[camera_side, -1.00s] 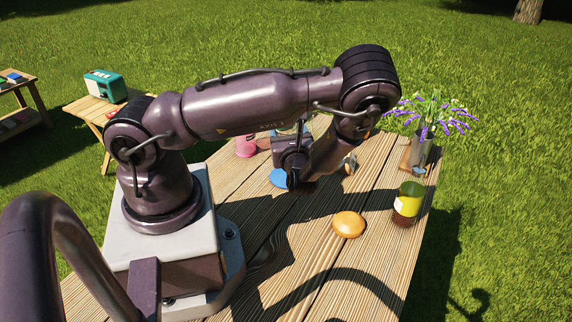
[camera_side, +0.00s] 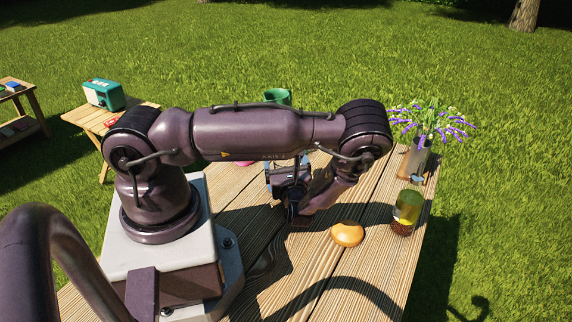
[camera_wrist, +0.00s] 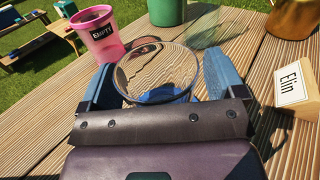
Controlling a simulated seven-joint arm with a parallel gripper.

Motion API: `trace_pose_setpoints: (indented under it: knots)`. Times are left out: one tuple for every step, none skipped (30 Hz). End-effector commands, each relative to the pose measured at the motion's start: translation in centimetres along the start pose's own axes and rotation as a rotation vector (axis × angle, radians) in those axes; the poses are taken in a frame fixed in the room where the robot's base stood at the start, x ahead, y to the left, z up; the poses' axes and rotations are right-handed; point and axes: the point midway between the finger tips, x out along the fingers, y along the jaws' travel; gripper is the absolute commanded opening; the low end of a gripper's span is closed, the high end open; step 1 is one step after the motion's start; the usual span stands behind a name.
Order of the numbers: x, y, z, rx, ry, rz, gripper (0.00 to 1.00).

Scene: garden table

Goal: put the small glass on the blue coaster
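The small glass (camera_wrist: 158,68) is clear and fills the space between the two blue fingers of my gripper (camera_wrist: 160,80) in the wrist view. The fingers sit close against both of its sides, and the gripper looks shut on it. A blue patch, likely the blue coaster (camera_wrist: 162,97), shows through the lower part of the glass. I cannot tell whether the glass touches it. In the side view my gripper (camera_side: 296,212) is low over the table, and my arm hides the glass and the coaster there.
An orange round object (camera_side: 347,234), a green-and-brown glass (camera_side: 407,212) and a flower vase (camera_side: 417,160) are at right. The front boards are clear.

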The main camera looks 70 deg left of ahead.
Motion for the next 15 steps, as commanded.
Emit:
trace_pose_setpoints:
  knots:
    - [0.0,0.0,0.0,0.0,0.0,0.0,0.91]
    - [0.0,0.0,0.0,0.0,0.0,0.0,0.91]
    - [0.0,0.0,0.0,0.0,0.0,0.0,0.91]
    - [0.0,0.0,0.0,0.0,0.0,0.0,0.91]
    - [0.0,0.0,0.0,0.0,0.0,0.0,0.91]
    - [0.0,0.0,0.0,0.0,0.0,0.0,0.91]
    - [0.0,0.0,0.0,0.0,0.0,0.0,0.91]
    - [0.0,0.0,0.1,-0.001,0.0,0.0,0.91]
    - [0.0,0.0,0.2,-0.001,0.0,0.0,0.91]
    - [0.0,-0.1,0.3,-0.002,0.0,0.0,0.91]
    - [-0.2,-0.1,0.4,-0.001,0.001,-0.001,0.91]
    - [-0.7,-0.1,0.3,-0.001,0.001,-0.003,0.91]
    - [-1.1,-0.1,0.3,-0.001,0.002,-0.004,0.91]
    - [-1.6,-0.1,0.3,0.0,0.002,-0.003,0.91]
    - [-2.4,-0.1,0.3,0.001,0.003,-0.004,0.91]
